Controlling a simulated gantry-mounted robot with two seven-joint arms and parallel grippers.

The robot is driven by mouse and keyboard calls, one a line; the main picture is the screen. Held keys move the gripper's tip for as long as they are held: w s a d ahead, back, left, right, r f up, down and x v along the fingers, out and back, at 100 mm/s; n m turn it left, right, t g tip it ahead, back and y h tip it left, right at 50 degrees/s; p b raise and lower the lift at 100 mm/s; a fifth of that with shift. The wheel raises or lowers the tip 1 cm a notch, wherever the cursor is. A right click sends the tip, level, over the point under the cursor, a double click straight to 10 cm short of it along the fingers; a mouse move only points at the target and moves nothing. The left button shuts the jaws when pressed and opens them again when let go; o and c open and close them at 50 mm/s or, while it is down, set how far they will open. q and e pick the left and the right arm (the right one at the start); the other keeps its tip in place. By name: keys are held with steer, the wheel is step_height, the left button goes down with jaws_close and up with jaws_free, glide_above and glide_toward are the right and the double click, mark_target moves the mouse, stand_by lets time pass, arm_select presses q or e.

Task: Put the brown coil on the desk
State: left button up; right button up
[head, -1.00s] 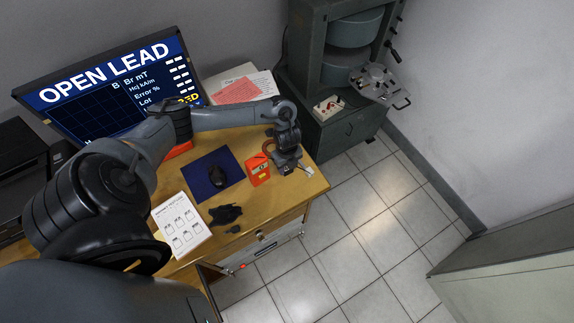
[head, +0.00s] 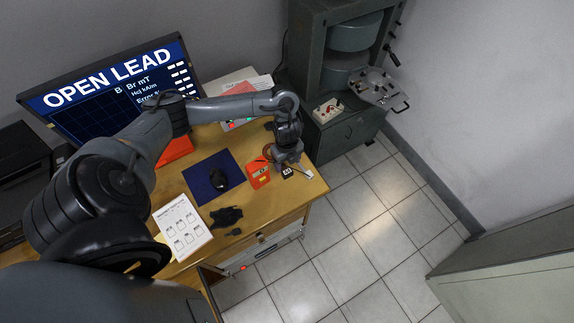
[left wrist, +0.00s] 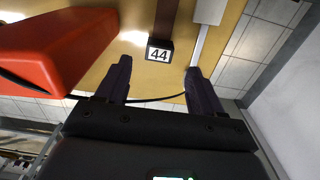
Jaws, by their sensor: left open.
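A brown ring-shaped coil (head: 267,151) shows in part on the wooden desk (head: 168,186), at its right end; my left arm hides the rest. My left gripper (head: 288,166) is beside it, over the desk's right edge area. In the left wrist view the gripper (left wrist: 157,70) is open, with nothing between its fingers. A small black block marked 44 (left wrist: 159,50) lies beyond the fingertips, with a dark brown strip (left wrist: 166,18) behind it. I cannot tell whether that strip is part of the coil. My right gripper is not in view.
An orange box (head: 258,174) stands left of the gripper; it looms close in the wrist view (left wrist: 50,45). A grey cabinet machine (head: 345,130) stands behind.

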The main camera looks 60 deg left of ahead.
arm_select(q)
step_height(320, 180, up, 6)
steer(key=p, duration=0.2)
steer(key=w+d+n+t+h, duration=0.1)
steer(key=d+n+t+h, duration=0.35)
steer(key=d, duration=2.15)
steer(key=s+a+r+n+y, duration=0.2)
steer(key=s+a+r+n, duration=0.1)
steer(key=s+n, duration=0.3)
steer(key=s+a+r+n+y, duration=0.2)
steer(key=s+a+r+n, duration=0.1)
steer(key=s+n, duration=0.2)
steer(key=shift+s+a+n+g+p, duration=0.35)
steer(key=shift+s+a+g, duration=0.1)
steer(key=shift+s, duration=0.55)
steer(key=shift+r, duration=0.15)
